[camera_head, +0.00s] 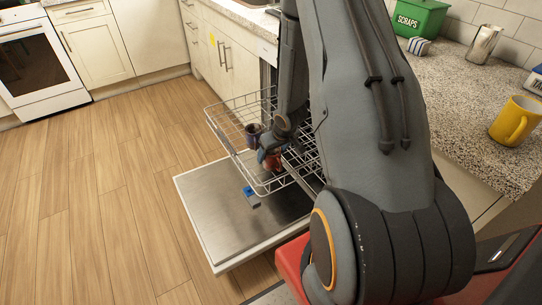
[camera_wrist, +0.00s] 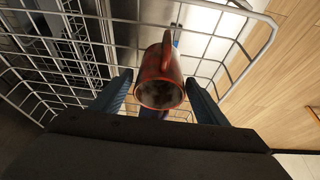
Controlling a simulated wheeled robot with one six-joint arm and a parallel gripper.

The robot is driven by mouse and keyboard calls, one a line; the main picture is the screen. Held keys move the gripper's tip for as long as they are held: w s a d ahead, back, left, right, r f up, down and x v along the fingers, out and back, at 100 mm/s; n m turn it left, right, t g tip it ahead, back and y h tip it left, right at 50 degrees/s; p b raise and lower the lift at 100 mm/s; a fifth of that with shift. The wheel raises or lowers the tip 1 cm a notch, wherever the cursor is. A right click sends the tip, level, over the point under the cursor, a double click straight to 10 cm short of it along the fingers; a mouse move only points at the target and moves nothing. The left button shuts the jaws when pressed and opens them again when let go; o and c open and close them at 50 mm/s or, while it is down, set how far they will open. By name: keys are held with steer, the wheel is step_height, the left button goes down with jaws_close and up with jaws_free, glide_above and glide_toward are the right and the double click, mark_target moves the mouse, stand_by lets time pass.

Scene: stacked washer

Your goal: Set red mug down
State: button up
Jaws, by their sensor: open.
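The red mug (camera_wrist: 160,72) is in the upper dishwasher rack (camera_wrist: 214,62). In the wrist view it lies between my gripper's (camera_wrist: 160,98) two blue-grey fingers, with visible gaps on both sides. The mug's open rim faces the wrist camera and its handle points to the far side. My gripper is open around it. In the head view the red mug (camera_head: 271,161) is partly hidden by my gripper (camera_head: 268,152), which reaches down into the pulled-out rack (camera_head: 228,137).
The counter (camera_head: 465,110) at right holds a yellow mug (camera_head: 515,121) and a green scraps bin (camera_head: 420,17). The wooden floor at left is clear.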

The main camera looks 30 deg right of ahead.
steer(key=p+v, duration=0.2)
steer(key=v, duration=0.7)
steer(key=shift+s+r, duration=0.1)
steer(key=shift+r, duration=0.15)
steer(key=s+a+r+m+g, duration=0.1)
steer(key=s+a+r+g, duration=0.3)
steer(key=s+a+r, duration=1.1)
steer(key=s+r, duration=0.3)
steer(key=r, duration=0.1)
steer(key=shift+s+a, duration=0.25)
steer(key=shift+s, duration=0.15)
steer(key=shift+s+a+r+n+p, duration=0.1)
steer(key=shift+a+r+n+p, duration=0.3)
steer(key=shift+a+p, duration=0.45)
steer(key=shift+r, duration=0.1)
